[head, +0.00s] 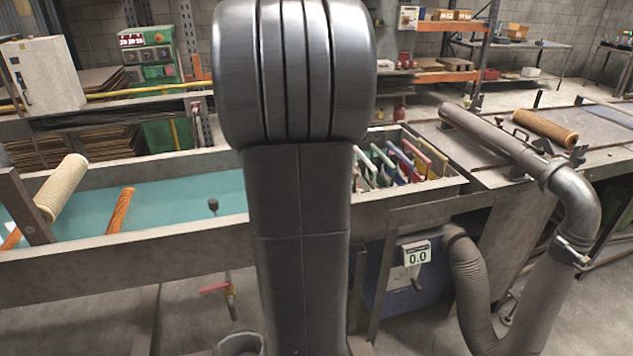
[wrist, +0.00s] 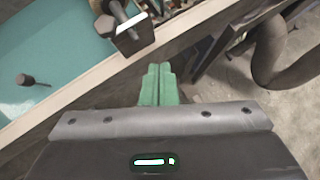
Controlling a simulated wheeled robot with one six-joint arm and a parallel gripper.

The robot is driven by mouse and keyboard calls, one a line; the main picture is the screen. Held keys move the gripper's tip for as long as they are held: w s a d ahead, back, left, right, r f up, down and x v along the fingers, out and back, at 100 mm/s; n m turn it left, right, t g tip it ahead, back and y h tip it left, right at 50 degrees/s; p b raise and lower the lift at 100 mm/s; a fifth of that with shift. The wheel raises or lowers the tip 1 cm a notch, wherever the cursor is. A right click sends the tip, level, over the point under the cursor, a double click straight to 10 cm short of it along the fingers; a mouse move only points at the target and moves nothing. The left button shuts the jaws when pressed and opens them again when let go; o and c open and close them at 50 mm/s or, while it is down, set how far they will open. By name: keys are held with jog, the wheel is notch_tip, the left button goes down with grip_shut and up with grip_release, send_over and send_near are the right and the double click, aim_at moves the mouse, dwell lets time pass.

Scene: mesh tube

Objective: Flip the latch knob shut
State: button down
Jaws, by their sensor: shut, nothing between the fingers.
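My gripper (wrist: 158,72) shows in the wrist view with its green fingers together and nothing between them. It is over the trough's near edge, and my arm hides it in the head view. A small dark knob on a stem (head: 213,205) stands at the trough's near side in the head view. A dark knob (wrist: 26,80) also shows at the left of the wrist view, apart from the fingers. A dark block with a rod (wrist: 130,38) lies just beyond the fingertips. I cannot tell which of these is the latch knob, or its latch position.
Coloured handles stand in a rack (head: 405,165).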

jog(key=shift+s+d+r+p, duration=0.2)
jog(key=shift+s+r+p, duration=0.2)
jog(key=shift+s+r, duration=0.55)
jog(key=shift+f, duration=0.1)
